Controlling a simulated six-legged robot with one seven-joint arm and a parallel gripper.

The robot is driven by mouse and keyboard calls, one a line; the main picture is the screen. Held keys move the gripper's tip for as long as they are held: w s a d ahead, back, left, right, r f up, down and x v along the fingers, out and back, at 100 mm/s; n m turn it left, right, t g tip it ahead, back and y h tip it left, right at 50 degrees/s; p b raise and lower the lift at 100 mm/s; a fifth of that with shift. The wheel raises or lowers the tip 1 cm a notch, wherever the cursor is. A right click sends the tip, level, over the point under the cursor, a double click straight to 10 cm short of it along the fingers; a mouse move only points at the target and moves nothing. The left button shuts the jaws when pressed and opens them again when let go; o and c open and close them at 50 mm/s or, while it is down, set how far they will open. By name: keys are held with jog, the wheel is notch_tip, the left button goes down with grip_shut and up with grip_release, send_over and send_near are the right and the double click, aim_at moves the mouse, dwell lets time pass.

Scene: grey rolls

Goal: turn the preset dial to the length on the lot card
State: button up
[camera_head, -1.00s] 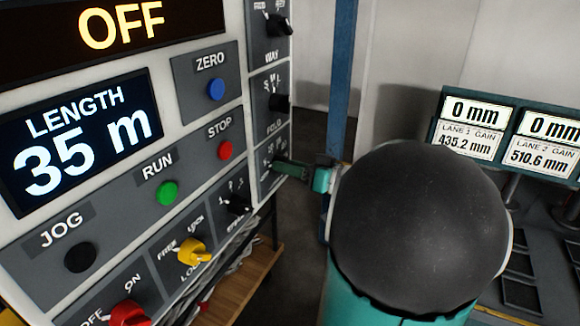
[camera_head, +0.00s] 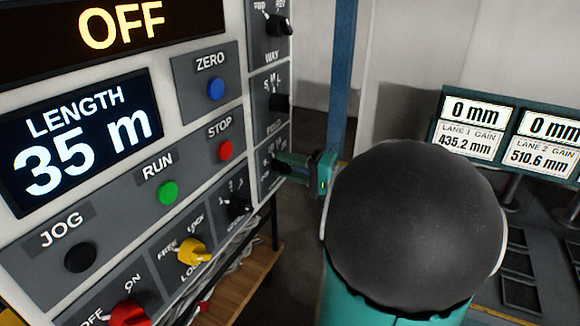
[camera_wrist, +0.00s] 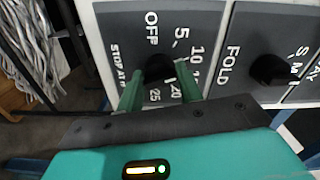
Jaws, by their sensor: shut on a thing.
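The preset dial (camera_wrist: 159,66) is a small black knob on a grey plate lettered STOP AT, with OFF, 5, 10, 20 and 25 readable around it. My gripper (camera_wrist: 158,88) is shut on the dial, one green finger on each side. Its pointer is hard to read between the fingers. In the head view my gripper (camera_head: 282,163) reaches the lowest plate of the panel's right column, and the fingers hide most of the dial. No lot card can be made out in either view.
The control panel (camera_head: 205,137) holds a LENGTH display (camera_head: 80,140) reading 35 m and an OFF display (camera_head: 118,28). The FOLD knob (camera_wrist: 270,69) is beside the dial in the wrist view. A blue post (camera_head: 341,75) stands behind my gripper. Gauge screens (camera_head: 474,125) are at right.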

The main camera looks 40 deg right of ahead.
jog(key=m, duration=0.4)
jog(key=shift+m, duration=0.3)
jog(key=shift+d+m, duration=0.1)
jog(key=shift+m, duration=1.8)
jog(key=o, duration=1)
jog(key=shift+s, duration=0.15)
jog(key=shift+c, duration=0.2)
jog(key=v, duration=1.3)
jog(key=shift+s, duration=0.3)
